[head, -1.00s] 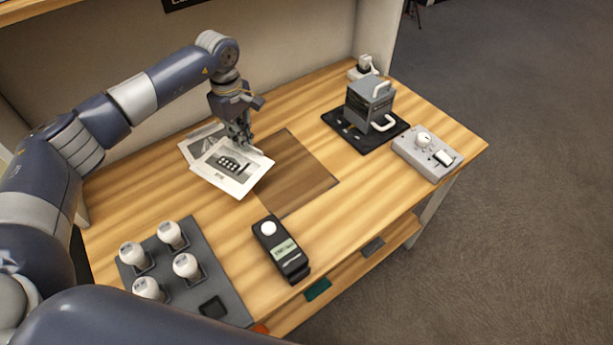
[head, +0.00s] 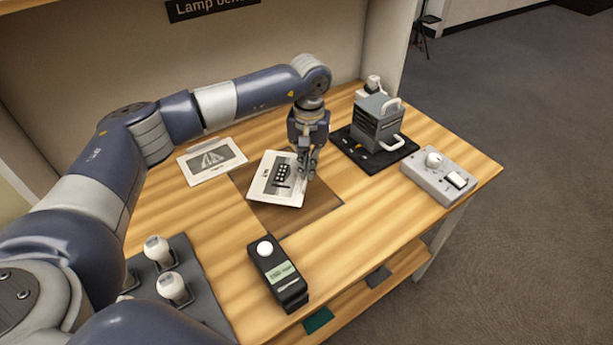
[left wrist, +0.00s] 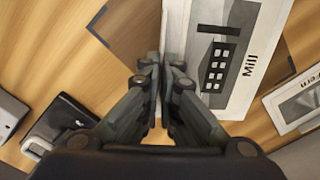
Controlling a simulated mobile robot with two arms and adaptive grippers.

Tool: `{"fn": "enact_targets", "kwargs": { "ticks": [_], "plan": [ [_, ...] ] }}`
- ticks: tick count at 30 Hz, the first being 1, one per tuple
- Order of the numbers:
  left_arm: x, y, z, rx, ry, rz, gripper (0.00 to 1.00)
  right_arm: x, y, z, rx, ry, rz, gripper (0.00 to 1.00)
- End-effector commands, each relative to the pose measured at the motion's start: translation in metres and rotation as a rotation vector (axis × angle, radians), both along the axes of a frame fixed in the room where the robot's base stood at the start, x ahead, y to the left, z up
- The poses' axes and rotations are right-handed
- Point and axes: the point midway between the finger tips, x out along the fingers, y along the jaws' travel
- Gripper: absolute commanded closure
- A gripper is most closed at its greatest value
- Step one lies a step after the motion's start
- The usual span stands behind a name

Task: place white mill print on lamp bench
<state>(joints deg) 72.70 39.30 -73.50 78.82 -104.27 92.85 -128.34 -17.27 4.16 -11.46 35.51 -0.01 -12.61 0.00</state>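The white mill print (head: 272,184) shows a dark building with pale windows, and its word "Mill" is readable in the left wrist view (left wrist: 245,85). My left gripper (head: 307,172) is at the print's right edge in the head view, its fingers closed together on that edge (left wrist: 158,80). The print overlaps the dark brown square (head: 315,205) on the lamp bench (head: 190,215); I cannot tell whether it touches the wood. My right gripper is not in view.
A second print (head: 212,160) lies behind left. A grey box with white handles (head: 376,122) stands on a black mat, near a grey control box (head: 438,175). A black meter (head: 278,276) lies in front. Bulbs stand in a grey tray (head: 200,300) front left.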

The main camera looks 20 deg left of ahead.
Motion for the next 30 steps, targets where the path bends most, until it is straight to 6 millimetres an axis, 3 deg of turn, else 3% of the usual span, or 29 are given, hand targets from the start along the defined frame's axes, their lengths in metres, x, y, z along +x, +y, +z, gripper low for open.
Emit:
{"fn": "enact_targets", "kwargs": {
  "ticks": [10,22,25,30],
  "plan": [
    [-0.001,0.0,-0.038,0.0,0.001,0.002,1.0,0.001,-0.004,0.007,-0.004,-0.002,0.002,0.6],
    [0.0,0.0,-0.046,-0.001,-0.001,0.002,1.0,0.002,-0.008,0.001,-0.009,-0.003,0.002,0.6],
    [0.0,0.0,-0.044,-0.001,-0.001,0.002,0.75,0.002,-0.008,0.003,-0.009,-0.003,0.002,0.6],
    [0.0,0.0,-0.044,-0.001,-0.001,0.002,0.75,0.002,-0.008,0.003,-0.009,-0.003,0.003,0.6]
  ]
}}
